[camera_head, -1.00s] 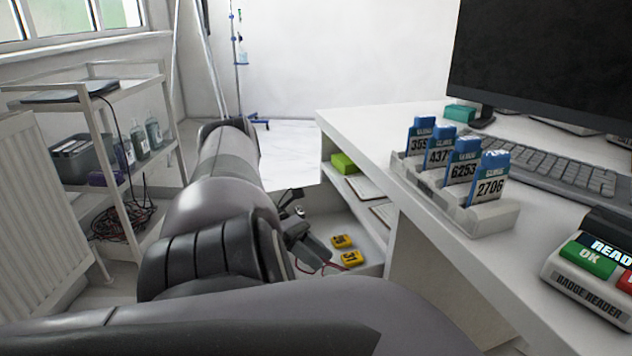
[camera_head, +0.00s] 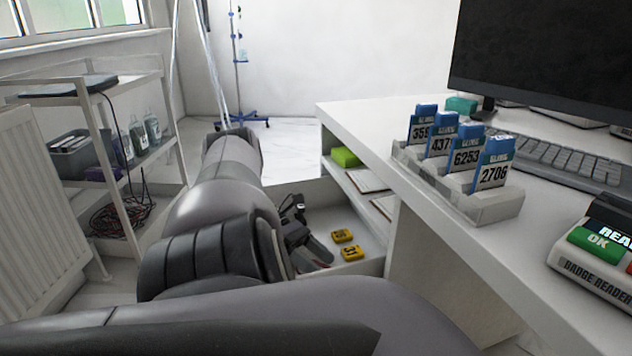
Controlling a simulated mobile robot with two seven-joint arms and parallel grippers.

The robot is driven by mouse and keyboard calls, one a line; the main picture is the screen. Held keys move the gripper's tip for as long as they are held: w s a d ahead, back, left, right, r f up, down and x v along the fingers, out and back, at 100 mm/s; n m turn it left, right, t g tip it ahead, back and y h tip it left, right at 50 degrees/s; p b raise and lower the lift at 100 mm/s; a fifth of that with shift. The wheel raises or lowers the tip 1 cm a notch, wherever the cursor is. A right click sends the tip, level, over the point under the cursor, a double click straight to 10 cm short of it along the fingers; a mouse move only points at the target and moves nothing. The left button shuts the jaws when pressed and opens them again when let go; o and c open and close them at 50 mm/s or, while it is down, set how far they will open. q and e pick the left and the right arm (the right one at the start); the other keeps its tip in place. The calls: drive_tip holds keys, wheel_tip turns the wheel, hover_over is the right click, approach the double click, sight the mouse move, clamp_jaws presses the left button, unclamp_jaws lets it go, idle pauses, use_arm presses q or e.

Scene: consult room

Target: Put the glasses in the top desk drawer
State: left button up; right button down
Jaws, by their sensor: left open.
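The open desk drawer (camera_head: 370,266) is pulled out at the left side of the white desk. Two small yellow items with dark markings (camera_head: 347,245) lie inside it. My left gripper (camera_head: 308,232) is over the left part of the drawer, with its jaws open, partly hidden by my own arm. A thin red line (camera_head: 322,265) shows low in the drawer beside the gripper; it may be part of the glasses, but most of it is hidden and I cannot tell. No glasses show clearly elsewhere. My right gripper is not in view.
The desk (camera_head: 365,125) carries a card rack (camera_head: 480,207), keyboard (camera_head: 555,165), monitor (camera_head: 550,60) and badge reader (camera_head: 590,270). An open desk shelf holds a green box (camera_head: 345,157). A white trolley (camera_head: 95,110) and radiator (camera_head: 25,205) stand at left.

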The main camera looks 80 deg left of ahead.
use_arm(q)
drive_tip(key=v, duration=0.5)
drive_tip(key=shift+s+a+b, duration=0.2)
drive_tip(key=shift+s+b, duration=0.05)
drive_tip(key=shift+b, duration=0.1)
drive_tip(key=shift+s+a+r, duration=0.35)
drive_tip(key=shift+a, duration=0.1)
drive_tip(key=shift+s+a+r, duration=0.15)
drive_tip(key=shift+s, duration=0.05)
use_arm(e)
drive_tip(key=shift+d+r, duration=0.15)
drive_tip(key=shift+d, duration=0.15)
use_arm(q)
drive_tip(key=shift+r, duration=0.15)
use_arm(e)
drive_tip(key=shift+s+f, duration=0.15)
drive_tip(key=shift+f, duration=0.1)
